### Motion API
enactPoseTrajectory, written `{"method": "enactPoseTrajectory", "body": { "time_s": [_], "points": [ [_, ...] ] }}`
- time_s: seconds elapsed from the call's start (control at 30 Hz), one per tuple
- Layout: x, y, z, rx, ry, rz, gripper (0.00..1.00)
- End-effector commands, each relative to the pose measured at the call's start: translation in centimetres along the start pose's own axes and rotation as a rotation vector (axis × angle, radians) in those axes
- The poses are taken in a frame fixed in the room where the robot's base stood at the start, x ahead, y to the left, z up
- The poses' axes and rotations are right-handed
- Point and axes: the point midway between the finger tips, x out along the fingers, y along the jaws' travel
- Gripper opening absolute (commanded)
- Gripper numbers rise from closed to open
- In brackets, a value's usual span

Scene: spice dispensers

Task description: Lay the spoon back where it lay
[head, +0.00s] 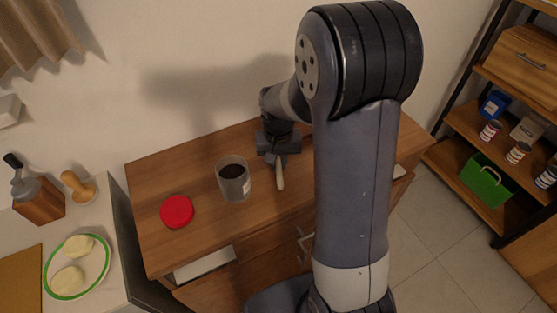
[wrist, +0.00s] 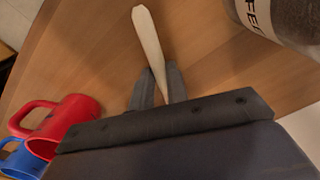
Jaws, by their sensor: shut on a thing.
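The spoon (wrist: 148,38) is a pale, long-handled piece. In the wrist view its handle points up and away from between the fingers. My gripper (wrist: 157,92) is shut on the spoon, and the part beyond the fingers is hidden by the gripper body. In the head view the spoon (head: 280,174) hangs below my gripper (head: 279,158), just right of the jar (head: 233,180). I cannot tell whether the spoon touches the wooden cabinet top (head: 160,165).
The open glass jar with dark contents stands close by; its label shows in the wrist view (wrist: 258,14). A red lid (head: 177,211) lies left of it. A red mug (wrist: 68,122) and blue mug (wrist: 22,160) stand close on the other side. The cabinet's back left is clear.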

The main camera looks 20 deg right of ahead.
Motion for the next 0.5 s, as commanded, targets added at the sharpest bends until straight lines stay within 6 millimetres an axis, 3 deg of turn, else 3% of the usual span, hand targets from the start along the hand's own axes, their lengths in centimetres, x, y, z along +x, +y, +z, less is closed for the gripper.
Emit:
{"method": "enactPoseTrajectory", "body": {
  "time_s": [0.1,0.13,0.4,0.5],
  "points": [
    [-0.04,0.0,0.0,0.0,0.0,0.0,0.0],
    [-0.04,0.0,0.0,0.0,0.0,0.0,0.17],
    [-0.04,0.0,0.0,0.0,0.0,0.0,0.39],
    [-0.04,0.0,0.0,0.0,0.0,0.0,0.4]
  ]
}}
